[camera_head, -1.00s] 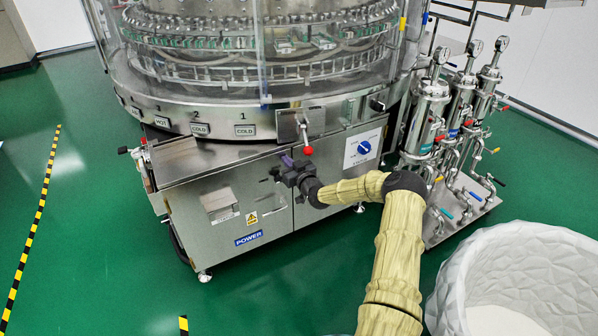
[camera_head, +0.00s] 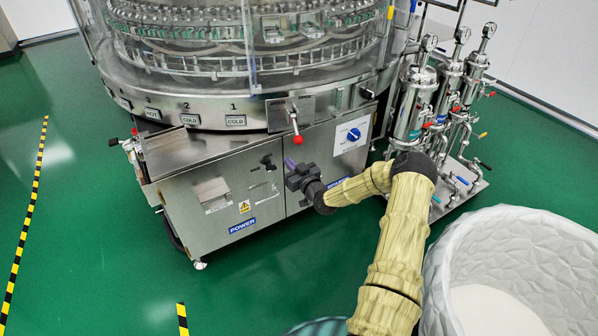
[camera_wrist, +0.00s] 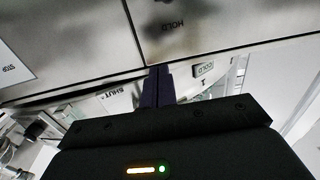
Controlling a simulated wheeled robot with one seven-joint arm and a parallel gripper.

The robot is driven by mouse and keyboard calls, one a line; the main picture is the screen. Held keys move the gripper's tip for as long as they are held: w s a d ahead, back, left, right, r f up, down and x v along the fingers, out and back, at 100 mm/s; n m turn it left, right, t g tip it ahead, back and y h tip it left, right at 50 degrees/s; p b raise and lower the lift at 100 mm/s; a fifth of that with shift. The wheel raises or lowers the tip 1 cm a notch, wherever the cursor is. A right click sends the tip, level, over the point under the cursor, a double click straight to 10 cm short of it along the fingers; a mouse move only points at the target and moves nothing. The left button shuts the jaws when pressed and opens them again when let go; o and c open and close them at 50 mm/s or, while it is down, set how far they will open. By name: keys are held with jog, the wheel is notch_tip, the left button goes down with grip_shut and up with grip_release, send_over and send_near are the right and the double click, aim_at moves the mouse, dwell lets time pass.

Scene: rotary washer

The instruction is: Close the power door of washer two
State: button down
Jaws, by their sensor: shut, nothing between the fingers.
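The power door (camera_head: 185,200) is the left steel front panel of the washer, with a blue POWER label (camera_head: 242,225) and a warning sticker. It looks about level with the panel to its right; a small gap cannot be ruled out. Its dark latch (camera_head: 268,162) is at the upper right. My gripper (camera_head: 289,163) is shut and empty, its purple fingers near the seam at the door's upper right edge. In the wrist view, the inverted door (camera_wrist: 230,28) with HOLD marking lies beyond the fingers (camera_wrist: 158,85). Contact cannot be told.
A red-knobbed lever (camera_head: 297,138) hangs just above my gripper. A panel with a blue rotary switch (camera_head: 354,135) is to the right. Steel filter cylinders (camera_head: 415,105) and a large white tub (camera_head: 510,265) stand at the right.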

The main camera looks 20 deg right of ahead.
jog(key=s, duration=0.4)
jog(key=s+p, duration=0.1)
jog(key=shift+s+d, duration=0.35)
jog(key=shift+s, duration=0.05)
